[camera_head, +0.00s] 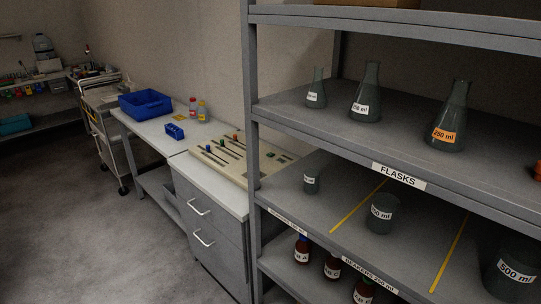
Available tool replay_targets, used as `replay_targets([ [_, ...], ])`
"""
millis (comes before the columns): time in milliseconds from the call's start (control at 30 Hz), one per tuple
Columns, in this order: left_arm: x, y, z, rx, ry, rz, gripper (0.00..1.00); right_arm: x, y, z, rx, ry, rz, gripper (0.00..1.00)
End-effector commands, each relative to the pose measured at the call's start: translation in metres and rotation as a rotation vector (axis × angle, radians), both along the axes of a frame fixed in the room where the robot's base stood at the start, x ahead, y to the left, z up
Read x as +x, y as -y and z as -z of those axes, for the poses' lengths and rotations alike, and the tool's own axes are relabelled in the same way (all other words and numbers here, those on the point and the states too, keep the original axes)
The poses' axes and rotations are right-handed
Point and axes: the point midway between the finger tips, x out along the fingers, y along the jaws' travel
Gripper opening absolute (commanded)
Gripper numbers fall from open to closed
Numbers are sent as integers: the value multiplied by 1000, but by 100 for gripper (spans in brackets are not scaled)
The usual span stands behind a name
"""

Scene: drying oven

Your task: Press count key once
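No count key can be made out in the head view, and no drying oven shows. Neither of my grippers is in view.
A grey shelf rack (285,107) with flasks (366,95), beakers (381,213) and brown bottles (333,267) fills the right. Left of it, a drawer cabinet (215,245) carries a tray of tools (213,166). Beyond stand a bench with a blue bin (145,104) and a cart (104,140). Floor (70,220) at left is clear.

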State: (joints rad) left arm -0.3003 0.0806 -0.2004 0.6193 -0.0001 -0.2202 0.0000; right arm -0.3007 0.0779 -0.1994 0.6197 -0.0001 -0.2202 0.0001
Motion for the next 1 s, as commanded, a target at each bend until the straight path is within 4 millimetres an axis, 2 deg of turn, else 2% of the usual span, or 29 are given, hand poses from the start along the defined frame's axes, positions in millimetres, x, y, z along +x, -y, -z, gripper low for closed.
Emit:
replay_targets([
  [33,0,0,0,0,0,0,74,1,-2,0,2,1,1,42],
  [200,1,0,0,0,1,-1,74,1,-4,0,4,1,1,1],
  [1000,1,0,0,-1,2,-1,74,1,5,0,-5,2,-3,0],
])
